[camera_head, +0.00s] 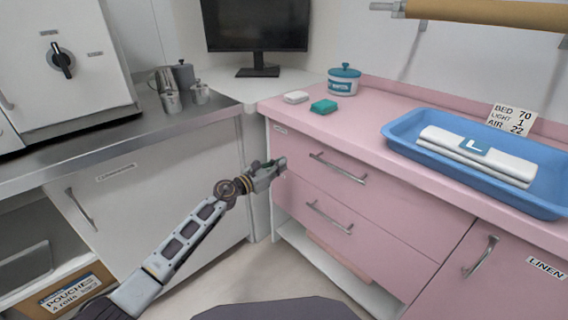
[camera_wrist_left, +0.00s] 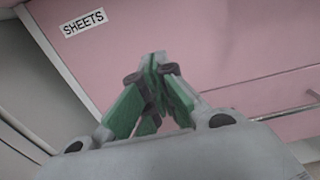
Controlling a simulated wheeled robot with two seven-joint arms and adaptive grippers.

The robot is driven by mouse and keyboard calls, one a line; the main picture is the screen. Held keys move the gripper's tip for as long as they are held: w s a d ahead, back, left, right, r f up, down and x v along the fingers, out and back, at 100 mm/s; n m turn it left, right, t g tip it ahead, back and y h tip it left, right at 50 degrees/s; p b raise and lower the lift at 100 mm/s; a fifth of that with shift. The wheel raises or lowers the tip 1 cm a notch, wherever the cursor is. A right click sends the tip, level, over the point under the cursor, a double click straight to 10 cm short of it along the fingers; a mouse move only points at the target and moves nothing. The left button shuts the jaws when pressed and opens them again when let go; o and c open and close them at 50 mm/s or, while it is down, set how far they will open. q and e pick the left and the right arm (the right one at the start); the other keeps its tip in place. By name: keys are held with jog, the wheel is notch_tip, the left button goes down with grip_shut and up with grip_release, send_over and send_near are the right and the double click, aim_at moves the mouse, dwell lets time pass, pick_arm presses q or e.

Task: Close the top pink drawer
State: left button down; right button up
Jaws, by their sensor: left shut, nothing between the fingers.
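The top pink drawer (camera_head: 310,168) is in the pink cabinet in the head view, with a metal bar handle (camera_head: 338,168). Its front looks about flush with the lower pink drawer (camera_head: 350,225); a small gap cannot be ruled out. My left gripper (camera_head: 279,163) is at the drawer's left end, fingers shut and empty. In the left wrist view, the shut fingertips (camera_wrist_left: 159,62) are in front of the pink front, near a SHEETS label (camera_wrist_left: 83,17). Whether they touch it cannot be told. My right gripper is not in view.
A blue tray (camera_head: 400,133) with folded white linen stands on the pink counter, beside a teal sponge (camera_head: 324,106) and a lidded pot (camera_head: 343,82). A steel counter (camera_head: 110,135) is on the left. An open shelf (camera_head: 325,262) lies below the drawers.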

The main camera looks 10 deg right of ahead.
pick_arm(q)
jog(key=p+v, duration=0.1)
jog(key=v, duration=0.7)
jog(key=shift+p, duration=0.4)
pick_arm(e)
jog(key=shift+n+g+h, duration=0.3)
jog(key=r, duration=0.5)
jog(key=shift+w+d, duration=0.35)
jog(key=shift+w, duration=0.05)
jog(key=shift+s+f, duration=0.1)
